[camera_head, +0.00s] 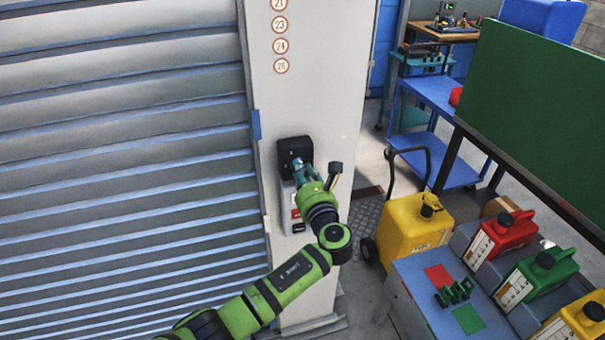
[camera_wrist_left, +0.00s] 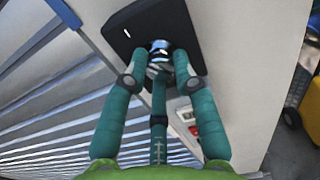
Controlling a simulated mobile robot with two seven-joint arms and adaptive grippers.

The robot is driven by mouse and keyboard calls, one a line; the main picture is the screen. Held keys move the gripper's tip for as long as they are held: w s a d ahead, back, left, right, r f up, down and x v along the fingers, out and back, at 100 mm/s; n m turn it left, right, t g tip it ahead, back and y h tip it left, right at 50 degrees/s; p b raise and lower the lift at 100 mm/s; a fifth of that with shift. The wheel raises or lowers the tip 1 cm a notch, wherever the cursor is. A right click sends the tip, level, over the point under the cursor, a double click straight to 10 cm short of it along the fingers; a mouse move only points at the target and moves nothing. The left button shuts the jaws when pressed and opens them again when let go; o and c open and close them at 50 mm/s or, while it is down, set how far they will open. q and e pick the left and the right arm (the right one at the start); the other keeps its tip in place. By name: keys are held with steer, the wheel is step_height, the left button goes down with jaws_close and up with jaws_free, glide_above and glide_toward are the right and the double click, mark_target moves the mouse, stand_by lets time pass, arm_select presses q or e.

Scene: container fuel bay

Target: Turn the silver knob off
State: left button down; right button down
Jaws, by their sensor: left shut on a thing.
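The silver knob (camera_wrist_left: 159,48) sits on a black plate on the white post, seen in the left wrist view. My left gripper (camera_wrist_left: 160,75) has its teal fingers around the knob, shut on it. In the head view my left gripper (camera_head: 301,172) reaches the black plate (camera_head: 295,148), and its fingers hide the knob there. A small white mark shows on the plate in the wrist view. I cannot tell the knob's setting. My right gripper is not in view.
A grey box with a red label (camera_head: 297,222) is on the post (camera_head: 310,105) below the plate. A roller shutter (camera_head: 120,150) fills the left. On the right stand a yellow fuel caddy (camera_head: 412,232), fuel cans (camera_head: 502,236) and a blue cart (camera_head: 440,97).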

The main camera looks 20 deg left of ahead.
arm_select(q)
steer(key=shift+d+f+n+b, duration=0.1)
steer(key=shift+f+n+b, duration=0.05)
steer(key=shift+n+b, duration=2.4)
steer(key=shift+f+n+b, duration=0.15)
steer(key=shift+n+b, duration=1.65)
steer(key=shift+n, duration=1.35)
steer(key=shift+r, duration=0.1)
steer(key=c, duration=1)
jaws_free()
steer(key=shift+r, duration=0.1)
